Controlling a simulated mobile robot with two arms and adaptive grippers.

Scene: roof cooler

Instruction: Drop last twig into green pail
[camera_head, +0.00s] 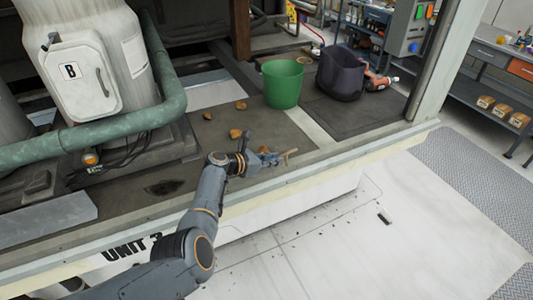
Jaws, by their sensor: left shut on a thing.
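The green pail (283,84) stands upright on the dark deck near the middle of the head view. My left gripper (272,158) is in front of the pail, low over the deck's front edge. It is shut on a thin brown twig (289,154) that sticks out to the right of the fingers. The twig is apart from the pail. The pail's inside bottom is hidden. My right gripper is not in view.
Several brown leaves (235,133) lie on the deck. A green pipe (90,136) and a white tank (90,40) fill the left. A post stands at right.

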